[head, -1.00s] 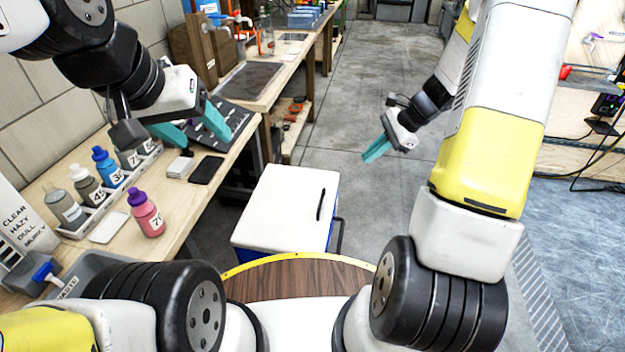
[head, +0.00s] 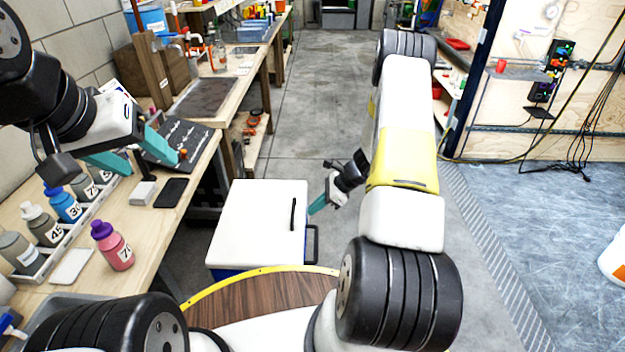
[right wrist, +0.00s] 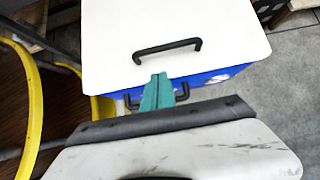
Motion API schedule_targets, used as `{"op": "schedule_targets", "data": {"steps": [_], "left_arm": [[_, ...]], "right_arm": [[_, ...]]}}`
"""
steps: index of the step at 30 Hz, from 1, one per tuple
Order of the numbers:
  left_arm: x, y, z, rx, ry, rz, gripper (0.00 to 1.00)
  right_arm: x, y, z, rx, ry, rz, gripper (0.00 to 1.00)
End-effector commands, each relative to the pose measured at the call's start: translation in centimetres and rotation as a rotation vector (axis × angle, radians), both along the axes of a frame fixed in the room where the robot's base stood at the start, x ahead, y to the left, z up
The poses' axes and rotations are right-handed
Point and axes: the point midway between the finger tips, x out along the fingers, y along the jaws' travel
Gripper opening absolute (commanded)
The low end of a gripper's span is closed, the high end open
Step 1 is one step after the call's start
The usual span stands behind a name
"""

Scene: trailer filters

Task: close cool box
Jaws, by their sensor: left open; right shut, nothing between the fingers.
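The cool box (head: 232,271) is blue with a white lid (head: 257,218) and stands on the floor in front of me. The lid lies over the box top and looks shut, with a black handle (head: 293,214) on it; the lid handle also shows in the right wrist view (right wrist: 167,50). My right gripper (head: 317,206) is shut and empty at the right side of the box. In the right wrist view its teal fingers (right wrist: 157,92) point at the lid edge below the handle; contact cannot be told. My left gripper (head: 143,158) is open and empty above the left bench.
The left bench (head: 145,220) holds a pink bottle (head: 112,246), several numbered bottles in a rack, a black phone-like slab (head: 171,192) and a dark tray. The concrete floor (head: 316,90) beyond the box is clear. Cables hang at the right wall.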

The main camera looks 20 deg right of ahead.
Motion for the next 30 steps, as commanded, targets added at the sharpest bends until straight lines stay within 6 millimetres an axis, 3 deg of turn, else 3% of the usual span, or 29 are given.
{"op": "schedule_targets", "data": {"steps": [4, 9, 24, 30], "left_arm": [[0.0, 0.0, 0.0, 0.000, 0.000, 0.000, 0.61], [0.0, 0.0, 0.0, 0.000, 0.000, 0.000, 0.61], [0.0, 0.0, 0.0, 0.000, 0.000, 0.000, 0.61], [0.0, 0.0, 0.0, 0.000, 0.000, 0.000, 0.61]], "right_arm": [[0.6, 2.3, -0.6, 0.000, -0.001, 0.003, 0.00], [1.0, 3.6, -0.9, 0.000, -0.001, 0.002, 0.00], [1.2, 4.0, -0.9, 0.000, -0.001, 0.002, 0.00], [1.5, 5.2, -0.9, 0.001, -0.001, 0.002, 0.00]]}}
